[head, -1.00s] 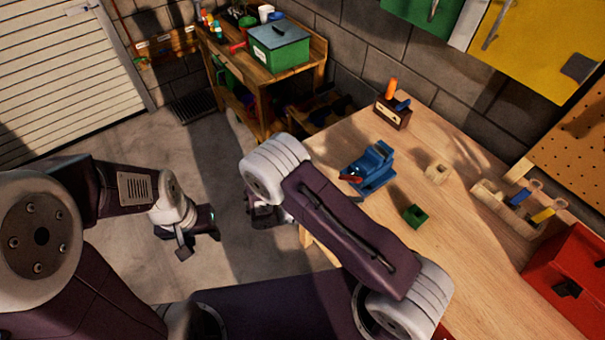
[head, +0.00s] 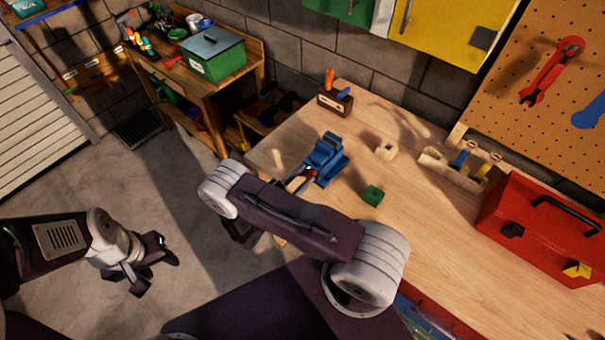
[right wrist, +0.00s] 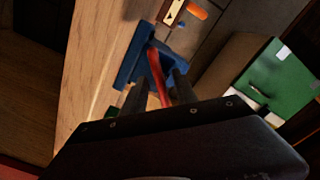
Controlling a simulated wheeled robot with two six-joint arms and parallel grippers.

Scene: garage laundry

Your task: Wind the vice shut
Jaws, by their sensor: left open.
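The blue vice (head: 325,158) stands at the near left edge of the wooden workbench (head: 420,220). In the right wrist view, the vice (right wrist: 135,60) is just beyond my right gripper (right wrist: 158,80). The vice's red handle (right wrist: 157,75) runs between my right gripper's two dark fingers, with gaps visible on its sides, so the fingers look open around it. In the head view, my right forearm hides most of that gripper. My left gripper (head: 145,268) is open and empty over the floor at the left, away from the bench.
A wooden tool tray (head: 450,172) and a red toolbox (head: 540,230) stand farther right. Bare floor lies at the left.

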